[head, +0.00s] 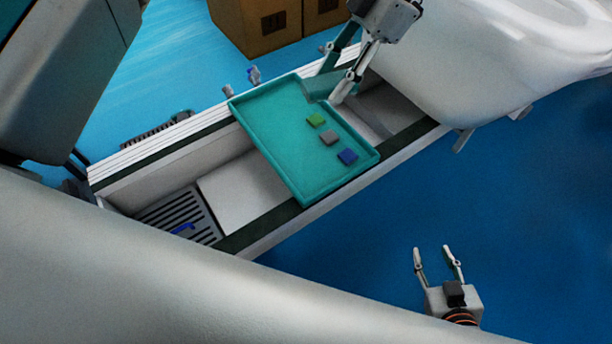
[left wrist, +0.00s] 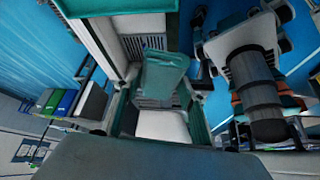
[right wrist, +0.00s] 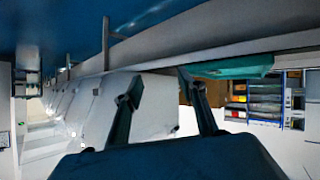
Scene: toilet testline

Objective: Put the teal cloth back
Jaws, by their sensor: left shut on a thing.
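The teal cloth (head: 321,86) hangs from my left gripper (head: 341,92), over the top right edge of a teal tray (head: 270,150) in the head view. The left gripper is shut on it. In the left wrist view the cloth (left wrist: 163,76) shows between the fingers; I cannot tell whether it touches the tray. The tray lies across the line and holds a green sponge-like block (head: 316,120), a grey one (head: 330,138) and a blue one (head: 347,157). My right gripper (head: 435,250) is open and empty, over the blue floor.
The line (head: 245,190) runs diagonally, with a slotted grate (head: 180,215) at its lower left. A white toilet bowl (head: 480,70) stands right of my left gripper. Cardboard boxes (head: 255,25) stand behind. The blue floor (head: 540,180) at right is clear.

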